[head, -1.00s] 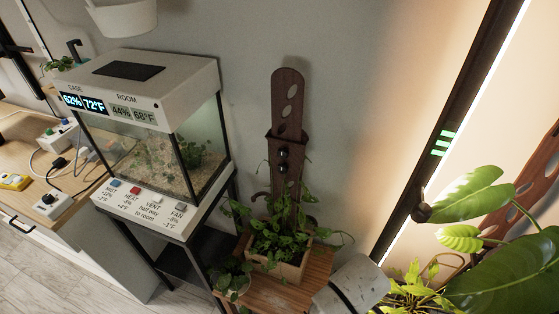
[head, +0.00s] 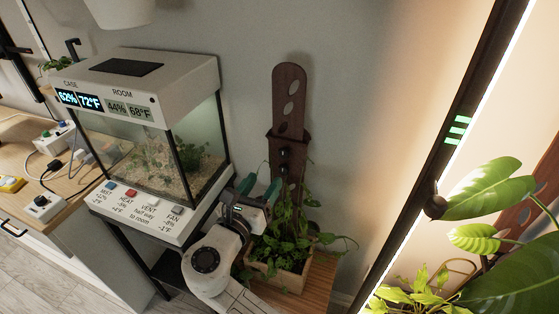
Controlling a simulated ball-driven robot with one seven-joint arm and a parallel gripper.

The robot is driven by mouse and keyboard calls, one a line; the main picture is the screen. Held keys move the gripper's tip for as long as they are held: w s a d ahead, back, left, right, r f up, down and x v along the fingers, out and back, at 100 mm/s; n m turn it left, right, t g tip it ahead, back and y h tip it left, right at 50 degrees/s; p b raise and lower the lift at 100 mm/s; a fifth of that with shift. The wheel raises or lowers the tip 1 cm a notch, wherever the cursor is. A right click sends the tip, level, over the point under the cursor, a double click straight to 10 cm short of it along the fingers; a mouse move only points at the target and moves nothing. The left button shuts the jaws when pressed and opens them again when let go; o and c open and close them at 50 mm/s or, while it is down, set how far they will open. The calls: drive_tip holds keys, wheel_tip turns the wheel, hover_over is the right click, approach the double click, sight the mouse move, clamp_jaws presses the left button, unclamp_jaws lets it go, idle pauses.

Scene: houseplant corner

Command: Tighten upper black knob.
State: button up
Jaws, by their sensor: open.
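A dark brown slotted board (head: 289,85) stands upright in a wooden planter box (head: 279,277) by the wall. Two small black knobs sit one above the other on a sleeve around the board: the upper black knob (head: 284,153) and the lower black knob (head: 284,169). Both look dark and small, and how tight they are cannot be seen. My gripper (head: 260,187) is open and empty, with teal fingertips pointing up. It is below and left of the knobs in the picture, in front of the leaves, and no contact with a knob shows.
A glass terrarium case (head: 150,150) with a row of buttons stands close on the left. Trailing leaves (head: 285,235) fill the planter on a wooden stand (head: 318,275).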

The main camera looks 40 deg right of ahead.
sight(282, 156)
drive_tip(key=x, duration=0.9)
drive_tip(key=shift+w+d+p, duration=0.15)
drive_tip(key=shift+d+p, duration=0.15)
drive_tip(key=shift+p, duration=0.1)
drive_tip(key=shift+c, duration=0.3)
drive_tip(key=c, duration=1)
